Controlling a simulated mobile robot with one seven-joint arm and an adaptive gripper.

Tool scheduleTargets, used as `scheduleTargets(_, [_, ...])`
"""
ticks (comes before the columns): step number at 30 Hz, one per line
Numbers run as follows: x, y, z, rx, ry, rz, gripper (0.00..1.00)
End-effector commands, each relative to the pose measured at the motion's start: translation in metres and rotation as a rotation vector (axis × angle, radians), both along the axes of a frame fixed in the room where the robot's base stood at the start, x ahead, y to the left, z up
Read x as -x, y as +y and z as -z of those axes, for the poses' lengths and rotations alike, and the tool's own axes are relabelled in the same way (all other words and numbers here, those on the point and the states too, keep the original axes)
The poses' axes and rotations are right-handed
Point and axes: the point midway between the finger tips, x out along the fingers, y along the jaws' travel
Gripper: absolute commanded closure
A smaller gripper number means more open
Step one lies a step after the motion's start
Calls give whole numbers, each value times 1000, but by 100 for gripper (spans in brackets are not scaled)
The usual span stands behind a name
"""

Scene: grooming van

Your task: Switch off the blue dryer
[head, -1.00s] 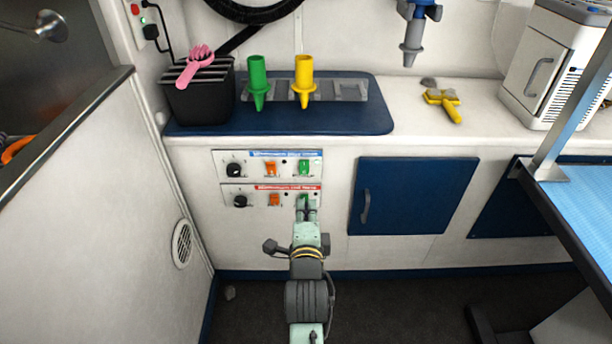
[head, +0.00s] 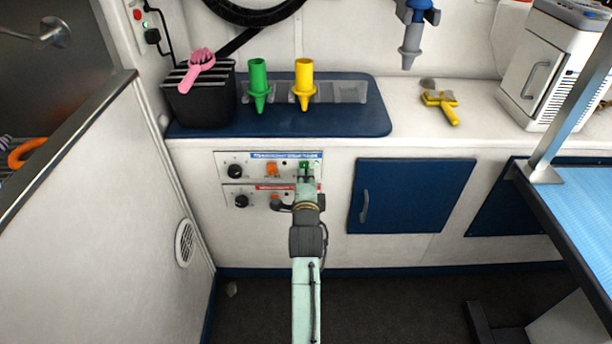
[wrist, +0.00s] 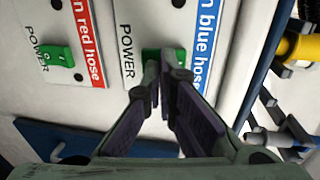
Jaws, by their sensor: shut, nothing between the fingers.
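The upper panel with the blue label (head: 285,155) has a black knob (head: 235,171), an orange switch (head: 271,169) and a green power switch (head: 305,165). In the wrist view, the "blue hose" label (wrist: 203,45) sits beside that green switch (wrist: 150,55), partly hidden behind my fingers. My gripper (wrist: 166,72) is shut and empty, its fingertips right at the green switch; I cannot tell whether they touch it. The red-label panel (head: 283,187) is just below, its green switch hidden by my arm in the head view but visible in the wrist view (wrist: 58,57).
A blue cabinet door (head: 413,195) with a handle is right of the panels. Above, the counter holds a black bin (head: 200,100), a green nozzle (head: 259,85), a yellow nozzle (head: 304,84) and a yellow tool (head: 440,105). A blue-and-grey nozzle (head: 411,40) hangs on the wall.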

Motion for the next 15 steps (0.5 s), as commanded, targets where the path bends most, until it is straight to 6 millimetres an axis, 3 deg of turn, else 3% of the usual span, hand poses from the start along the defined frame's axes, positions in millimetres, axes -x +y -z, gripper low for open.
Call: scheduleTargets(15, [-6,0,12,0,-82,1,100])
